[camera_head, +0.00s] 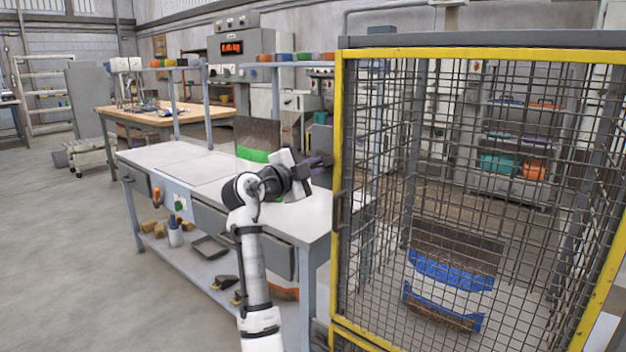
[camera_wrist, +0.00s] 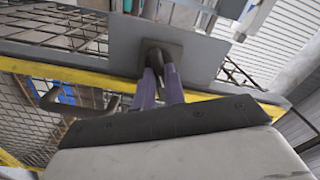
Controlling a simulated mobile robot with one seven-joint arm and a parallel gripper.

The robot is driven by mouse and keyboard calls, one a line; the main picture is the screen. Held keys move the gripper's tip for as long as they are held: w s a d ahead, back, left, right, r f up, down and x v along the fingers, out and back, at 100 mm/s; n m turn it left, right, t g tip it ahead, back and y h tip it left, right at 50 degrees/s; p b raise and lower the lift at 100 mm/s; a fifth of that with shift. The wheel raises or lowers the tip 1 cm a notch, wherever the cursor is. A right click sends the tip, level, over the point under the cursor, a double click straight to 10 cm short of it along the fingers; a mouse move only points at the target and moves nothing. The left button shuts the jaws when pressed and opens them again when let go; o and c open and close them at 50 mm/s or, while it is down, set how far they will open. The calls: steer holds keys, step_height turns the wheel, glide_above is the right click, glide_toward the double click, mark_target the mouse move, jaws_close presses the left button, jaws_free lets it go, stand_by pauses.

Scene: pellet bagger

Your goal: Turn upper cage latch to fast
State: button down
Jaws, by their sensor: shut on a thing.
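The upper cage latch (camera_wrist: 160,50) is a dark knob on a grey plate (camera_wrist: 115,40), seen in the wrist view beside the yellow door frame. My gripper (camera_wrist: 162,75) is shut on it, its two purplish fingers closed around the dark part. In the head view my gripper (camera_head: 319,162) reaches to the cage's left post, and a grey plate (camera_head: 322,138) shows just above it. My wrist and fingers hide most of the latch there, so its exact angle cannot be told. The cage door (camera_head: 338,110) has a yellow frame and dark mesh, and looks closed.
A dark door handle (camera_wrist: 70,103) juts out near my fingers; it also shows in the head view (camera_head: 338,210). A blue-and-white bag (camera_head: 447,285) stands inside the cage. A grey workbench (camera_head: 160,155) lies left of my arm. Open floor lies farther left.

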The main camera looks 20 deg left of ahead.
steer(key=m+b, duration=0.2)
steer(key=m, duration=0.3)
steer(key=shift+f, duration=0.15)
steer(key=shift+b, duration=0.3)
stand_by(0.3)
steer(key=c, duration=1.5)
jaws_free()
steer(key=shift+o, duration=0.2)
steer(key=v, duration=1.3)
steer(key=shift+s, duration=0.4)
steer(key=shift+a, duration=0.15)
